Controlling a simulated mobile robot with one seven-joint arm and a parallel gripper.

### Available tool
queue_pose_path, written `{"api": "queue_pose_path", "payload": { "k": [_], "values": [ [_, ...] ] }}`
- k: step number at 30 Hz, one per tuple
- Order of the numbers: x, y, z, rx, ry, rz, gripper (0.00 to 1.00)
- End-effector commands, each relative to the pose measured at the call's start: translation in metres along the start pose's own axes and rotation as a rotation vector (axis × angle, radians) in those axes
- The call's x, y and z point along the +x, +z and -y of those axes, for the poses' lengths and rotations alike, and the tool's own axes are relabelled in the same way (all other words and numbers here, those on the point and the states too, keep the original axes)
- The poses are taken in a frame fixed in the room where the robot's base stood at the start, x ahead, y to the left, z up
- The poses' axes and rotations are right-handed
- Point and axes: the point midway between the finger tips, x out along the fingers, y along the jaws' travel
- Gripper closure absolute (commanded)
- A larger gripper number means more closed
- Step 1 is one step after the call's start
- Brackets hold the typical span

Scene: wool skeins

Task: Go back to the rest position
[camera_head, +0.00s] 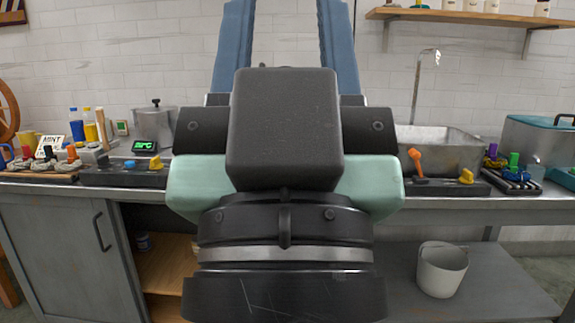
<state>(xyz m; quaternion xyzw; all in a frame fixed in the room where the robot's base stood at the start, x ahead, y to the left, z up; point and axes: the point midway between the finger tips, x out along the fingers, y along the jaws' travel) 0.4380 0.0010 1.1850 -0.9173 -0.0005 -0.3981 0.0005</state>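My gripper (287,22) points upward in the middle of the head view, seen from behind. Its two blue fingers stand wide apart, and bare tiled wall shows between them. The fingertips run out of the top of the picture, so their ends are hidden. My dark and mint-green wrist fills the centre and hides the middle of the counter. Small grey-beige bundles, perhaps skeins (50,165), lie on a wooden board at the left. Blue and green items (516,172) lie on a dark rack at the right.
A steel counter (420,190) runs behind my arm. A steel pot (153,125) and a small green display (145,146) stand left. A sink (435,143) with tap, an orange-handled item (416,160) and a blue-lidded container (540,135) are right. A white bucket (441,272) sits low right.

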Motion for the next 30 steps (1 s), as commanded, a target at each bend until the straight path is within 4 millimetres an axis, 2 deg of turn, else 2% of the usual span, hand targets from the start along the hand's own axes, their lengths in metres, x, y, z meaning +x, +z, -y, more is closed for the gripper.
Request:
{"api": "queue_pose_path", "payload": {
  "k": [1, 3, 24, 30],
  "values": [
    [0.026, -0.025, 0.000, -0.001, 0.000, 0.000, 0.55],
    [0.042, -0.039, 0.000, -0.001, 0.000, 0.001, 0.55],
    [0.200, -0.185, 0.000, -0.002, -0.001, 0.006, 0.55],
    [0.238, -0.220, 0.000, -0.002, -0.002, 0.007, 0.55]
  ]
}}
